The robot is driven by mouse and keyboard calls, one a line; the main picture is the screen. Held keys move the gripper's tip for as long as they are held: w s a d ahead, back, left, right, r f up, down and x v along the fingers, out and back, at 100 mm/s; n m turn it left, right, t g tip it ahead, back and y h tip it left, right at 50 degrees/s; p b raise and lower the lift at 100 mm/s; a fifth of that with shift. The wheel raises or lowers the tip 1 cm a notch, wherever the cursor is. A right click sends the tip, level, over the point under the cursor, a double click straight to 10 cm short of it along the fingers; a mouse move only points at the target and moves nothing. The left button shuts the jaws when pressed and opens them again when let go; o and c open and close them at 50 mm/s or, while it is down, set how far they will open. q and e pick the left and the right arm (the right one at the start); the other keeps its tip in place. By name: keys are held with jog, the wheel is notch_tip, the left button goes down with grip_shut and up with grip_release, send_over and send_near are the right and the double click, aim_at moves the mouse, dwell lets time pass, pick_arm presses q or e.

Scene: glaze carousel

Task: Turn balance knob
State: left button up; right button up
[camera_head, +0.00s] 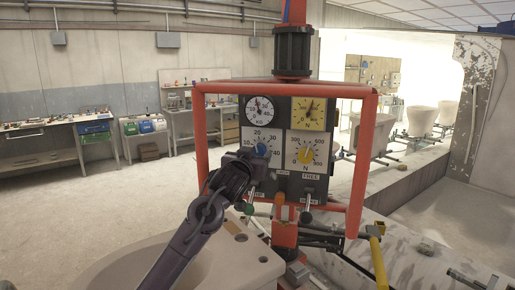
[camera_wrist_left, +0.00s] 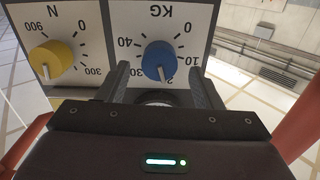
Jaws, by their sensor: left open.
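A control panel (camera_head: 280,180) on the red frame carries two knobs. The blue knob (camera_head: 262,150) on the KG scale also shows in the left wrist view (camera_wrist_left: 158,61), where the picture is upside down and its white pointer mark points down, near the 20s. The yellow knob (camera_head: 307,156) on the N scale sits beside it and shows in the left wrist view (camera_wrist_left: 50,60). My left gripper (camera_head: 251,160) is open in front of the blue knob. In the left wrist view its fingers (camera_wrist_left: 162,82) lie either side of the knob's lower part; contact cannot be told.
Two gauges, white (camera_head: 258,109) and yellow (camera_head: 309,113), sit above the knobs. Levers, one with a green ball (camera_head: 249,209), stick out below. The red frame (camera_head: 200,130) surrounds the panel. A pale basin (camera_head: 150,265) stands below my left arm.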

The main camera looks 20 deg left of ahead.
aim_at(258, 152)
pick_arm(q)
jog(key=shift+w+p, duration=0.5)
jog(key=shift+w, duration=1.15)
jog(key=shift+c, duration=0.3)
jog(key=c, duration=0.9)
jog(key=shift+m, duration=0.4)
jog(key=shift+m+b, duration=0.8)
jog(key=shift+m, duration=1.7)
